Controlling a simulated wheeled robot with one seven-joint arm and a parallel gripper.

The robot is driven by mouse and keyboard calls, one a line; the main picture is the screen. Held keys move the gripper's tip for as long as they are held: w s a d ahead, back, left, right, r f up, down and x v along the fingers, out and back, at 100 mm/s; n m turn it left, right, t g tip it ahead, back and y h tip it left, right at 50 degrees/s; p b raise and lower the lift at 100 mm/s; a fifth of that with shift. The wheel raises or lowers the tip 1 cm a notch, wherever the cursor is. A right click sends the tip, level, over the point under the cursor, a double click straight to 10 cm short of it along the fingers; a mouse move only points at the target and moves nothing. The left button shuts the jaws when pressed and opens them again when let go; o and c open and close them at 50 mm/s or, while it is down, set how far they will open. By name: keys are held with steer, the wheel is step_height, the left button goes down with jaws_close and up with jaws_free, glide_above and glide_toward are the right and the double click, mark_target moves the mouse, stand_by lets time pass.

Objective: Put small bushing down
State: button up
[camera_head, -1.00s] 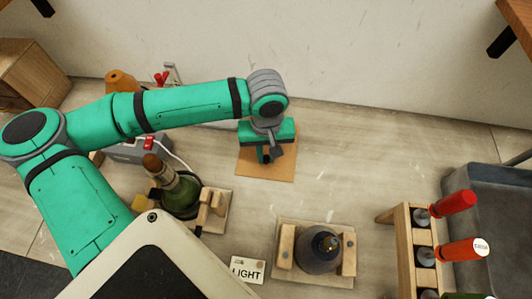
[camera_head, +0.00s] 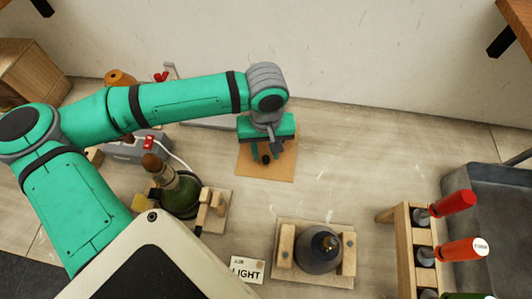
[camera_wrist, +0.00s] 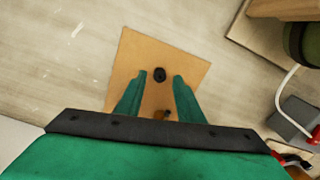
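The small bushing is a small black round piece (camera_wrist: 160,74) on the tan square mat (camera_wrist: 192,66) in the wrist view. In the head view a small dark piece (camera_head: 266,160) shows by the fingers on the same mat (camera_head: 283,171). My gripper (camera_wrist: 157,82) is open, with a finger on each side of the bushing and a gap to both. In the head view my gripper (camera_head: 266,152) is low over the mat with its fingers spread. A small dark brownish thing (camera_wrist: 166,114) lies nearer the palm, partly hidden; I cannot tell what it is.
A green bottle-shaped lamp base (camera_head: 181,193) stands in a wooden holder at left. A dark grey lamp body (camera_head: 318,250) sits in a wooden cradle in front. A rack (camera_head: 404,250) with red-handled tools is at right. Table right of the mat is clear.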

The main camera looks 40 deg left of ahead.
mark_target(266, 158)
step_height(266, 158, up, 10)
steer(key=shift+r, duration=0.15)
stand_by(0.7)
